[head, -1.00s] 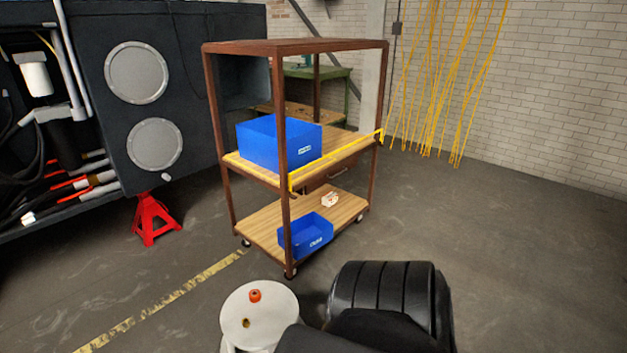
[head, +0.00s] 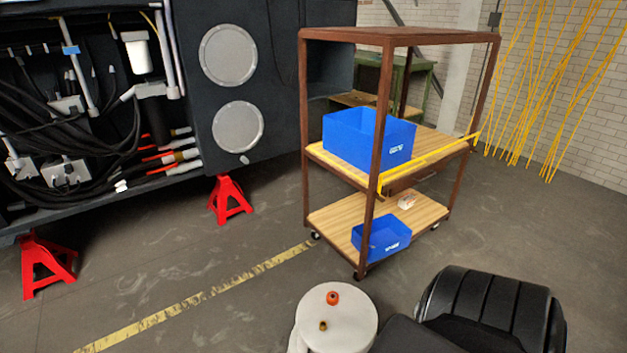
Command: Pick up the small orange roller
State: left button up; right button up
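A small orange-red piece (head: 333,298), which looks like the orange roller, sits on the round white top (head: 352,325) at the bottom middle of the head view. A smaller brownish piece (head: 323,325) is on the same top, nearer to me. The orange piece is too small to make out in detail. Neither of my grippers is in view.
A wheeled brown shelf cart (head: 440,213) holds a large blue bin (head: 352,146) and a smaller blue bin (head: 383,240). A black ribbed object (head: 490,305) is at bottom right. Red stands (head: 228,200) support the dark chassis (head: 270,140). The floor at left front is open.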

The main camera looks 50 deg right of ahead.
aim_at(332, 297)
jog(key=i, duration=2.75)
jog(key=z, duration=3.25)
jog(key=i, duration=0.75)
jog(key=z, duration=1.85)
